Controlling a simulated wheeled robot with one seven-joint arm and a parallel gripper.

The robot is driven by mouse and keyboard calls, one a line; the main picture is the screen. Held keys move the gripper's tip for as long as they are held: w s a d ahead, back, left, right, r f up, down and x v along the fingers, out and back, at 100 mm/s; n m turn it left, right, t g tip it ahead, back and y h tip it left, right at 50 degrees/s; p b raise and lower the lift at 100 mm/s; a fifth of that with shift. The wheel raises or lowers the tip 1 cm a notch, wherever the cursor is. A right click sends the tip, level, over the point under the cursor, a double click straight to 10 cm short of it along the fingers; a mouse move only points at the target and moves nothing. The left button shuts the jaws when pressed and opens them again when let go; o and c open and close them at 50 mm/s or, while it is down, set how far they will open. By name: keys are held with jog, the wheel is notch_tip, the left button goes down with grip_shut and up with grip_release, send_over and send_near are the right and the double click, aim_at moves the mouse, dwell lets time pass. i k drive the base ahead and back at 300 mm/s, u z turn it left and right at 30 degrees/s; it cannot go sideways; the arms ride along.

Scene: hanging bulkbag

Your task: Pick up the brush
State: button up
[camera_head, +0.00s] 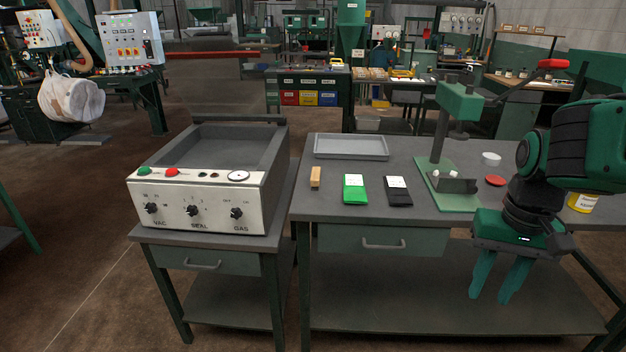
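A small tan wooden block (315,177) stands at the left end of the grey workbench, in front of a shallow tray. It may be the brush; bristles cannot be made out. My gripper (490,299) is at the right, pointing down in front of the bench's front edge and lower than its top. Its two green fingers are apart with nothing between them. It is well to the right of the wooden block and does not touch it.
The bench top (330,208) also holds a grey tray (351,147), a green packet (354,189), a black packet (398,191), a green lever press (447,185), a red lid (495,181) and a yellow-labelled jar (583,203). A vacuum sealer (200,207) stands left, on another table.

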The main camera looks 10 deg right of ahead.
aim_at(316, 175)
jog(key=i, duration=0.95)
